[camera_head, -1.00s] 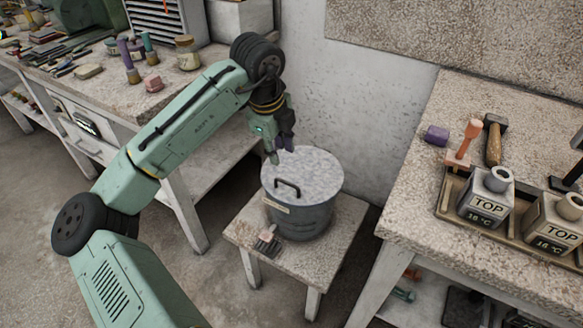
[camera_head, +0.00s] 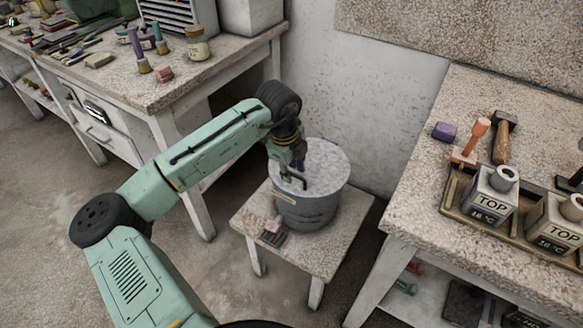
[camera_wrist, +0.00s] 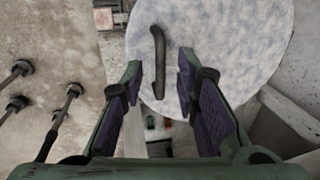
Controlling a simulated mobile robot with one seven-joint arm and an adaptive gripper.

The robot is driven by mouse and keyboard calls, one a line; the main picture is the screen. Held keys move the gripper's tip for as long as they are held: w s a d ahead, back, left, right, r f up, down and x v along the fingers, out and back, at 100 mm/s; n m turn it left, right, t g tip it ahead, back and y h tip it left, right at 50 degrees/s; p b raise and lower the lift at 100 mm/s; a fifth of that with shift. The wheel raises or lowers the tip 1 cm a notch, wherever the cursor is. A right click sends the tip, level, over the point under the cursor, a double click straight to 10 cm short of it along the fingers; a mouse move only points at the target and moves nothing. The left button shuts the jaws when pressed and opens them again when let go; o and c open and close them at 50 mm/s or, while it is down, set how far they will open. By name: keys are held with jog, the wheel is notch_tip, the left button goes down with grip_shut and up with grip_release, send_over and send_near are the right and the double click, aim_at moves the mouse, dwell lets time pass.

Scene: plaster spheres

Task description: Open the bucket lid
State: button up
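The grey metal bucket (camera_head: 306,209) stands on a small low table (camera_head: 342,226). Its round mottled lid (camera_head: 325,160) lies flat on top and also shows in the wrist view (camera_wrist: 235,45). The lid's dark bar handle (camera_head: 291,181) sits near the side facing me; the wrist view shows the handle (camera_wrist: 158,62) between and a little beyond my fingertips. My gripper (camera_wrist: 160,85) is open, with a purple-padded finger on each side of the handle and a visible gap to both. In the head view my gripper (camera_head: 290,170) is low over the lid and partly hides it.
A workbench with jars (camera_head: 197,43) stands behind left. Another bench on the right holds a hammer (camera_head: 502,138) and bottles marked TOP (camera_head: 488,195). The wall is close behind the bucket.

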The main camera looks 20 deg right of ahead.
grip_shut()
dwell(0.8)
